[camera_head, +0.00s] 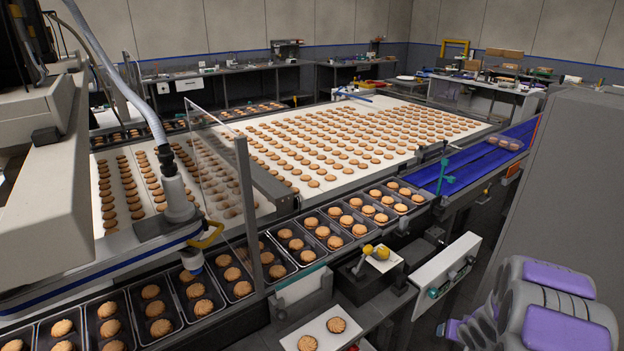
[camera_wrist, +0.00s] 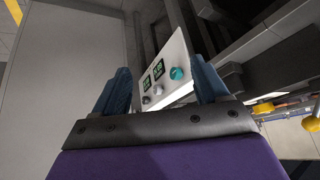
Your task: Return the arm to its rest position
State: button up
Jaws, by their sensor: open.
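My arm (camera_head: 555,305), grey with purple covers, shows at the lower right of the head view, folded close to my body. My gripper (camera_wrist: 163,88) shows in the wrist view with its two blue fingers apart and nothing between them. Behind the fingers is a white control panel (camera_wrist: 176,58) with two small green displays and a teal knob, apart from the fingers. In the head view I cannot clearly make out the fingertips. The same panel shows in the head view (camera_head: 440,275), left of the arm.
A conveyor (camera_head: 392,165) carries rows of biscuits, with black trays (camera_head: 262,283) of biscuits along its front. A white plate (camera_head: 318,325) with two biscuits lies at the front. A blue belt (camera_head: 470,165) runs at right. A grey cabinet (camera_head: 565,190) stands behind the arm.

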jog(key=s+a+r+g+h, duration=0.1)
jog(key=s+a+r+g, duration=0.1)
jog(key=s+a+r, duration=0.45)
jog(key=s+a+r+g+h, duration=0.1)
jog(key=s+a+r+g, duration=0.15)
jog(key=s+r, duration=0.65)
jog(key=s+a+r+n+g+y, duration=0.1)
jog(key=s+a+r, duration=0.3)
jog(key=s+a, duration=0.4)
jog(key=s+a+r+n+g+y, duration=0.2)
jog(key=s+a+r, duration=0.3)
jog(key=s+a, duration=0.4)
jog(key=s, duration=0.5)
jog(key=shift+a+r+n, duration=0.2)
jog(key=shift+n, duration=0.2)
jog(key=shift+w+g, duration=0.1)
jog(key=shift+g, duration=0.15)
